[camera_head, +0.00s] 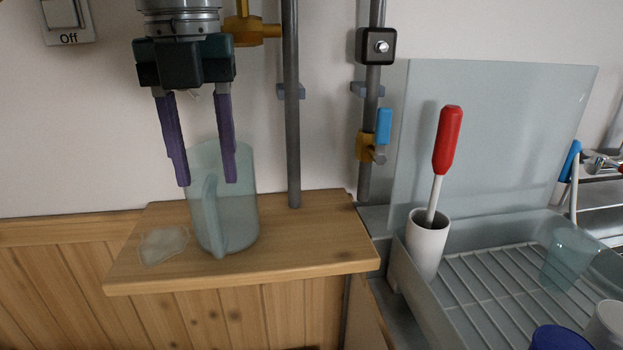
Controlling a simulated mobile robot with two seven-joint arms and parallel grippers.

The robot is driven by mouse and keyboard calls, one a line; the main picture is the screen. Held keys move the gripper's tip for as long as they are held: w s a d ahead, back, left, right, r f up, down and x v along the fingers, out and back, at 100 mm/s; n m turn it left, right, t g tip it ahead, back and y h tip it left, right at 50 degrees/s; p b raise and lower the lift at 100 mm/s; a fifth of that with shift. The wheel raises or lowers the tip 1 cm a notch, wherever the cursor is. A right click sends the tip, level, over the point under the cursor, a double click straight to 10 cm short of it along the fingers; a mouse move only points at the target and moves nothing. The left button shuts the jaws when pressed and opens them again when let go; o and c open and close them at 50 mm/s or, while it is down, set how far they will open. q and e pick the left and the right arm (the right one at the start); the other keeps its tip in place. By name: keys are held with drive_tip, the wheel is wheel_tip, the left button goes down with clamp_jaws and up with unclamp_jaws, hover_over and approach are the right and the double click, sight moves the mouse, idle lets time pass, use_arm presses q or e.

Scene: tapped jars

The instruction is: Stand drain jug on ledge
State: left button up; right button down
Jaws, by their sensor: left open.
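A translucent pale blue-green jug (236,215) stands upright on the wooden ledge (320,250), with its handle facing me. My left gripper (207,184) points down from above, its two purple fingers apart. The fingers overlap the upper part of the jug in the picture; I cannot tell whether either finger touches it. The gripper holds nothing that I can see. My right gripper is not in view.
A clear flat puddle-like patch (163,245) lies on the ledge left of the jug. Grey vertical pipes (292,130) rise behind, with a brass blue-handled tap (383,130). At right, a white holder (427,246) with a red-handled brush (447,140) stands beside a wire draining rack (490,290).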

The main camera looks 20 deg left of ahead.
use_arm(q)
wheel_tip(320, 180, up, 6)
drive_tip(key=shift+f, duration=0.1)
drive_tip(key=s+d+f+n+t+h, duration=0.1)
drive_tip(key=s+d+f+n+h, duration=0.1)
drive_tip(key=s+d+f+n, duration=0.55)
drive_tip(key=s+d+f+n+t+h, duration=0.15)
drive_tip(key=d+f+n, duration=0.35)
drive_tip(key=f, duration=0.5)
drive_tip(key=s+a+f+n+y, duration=0.2)
drive_tip(key=s+a+n, duration=0.4)
drive_tip(key=s+n, duration=0.6)
drive_tip(key=n+t+y, duration=0.1)
drive_tip(key=n, duration=0.2)
drive_tip(key=shift+a+f, duration=0.15)
drive_tip(key=shift+a, duration=0.05)
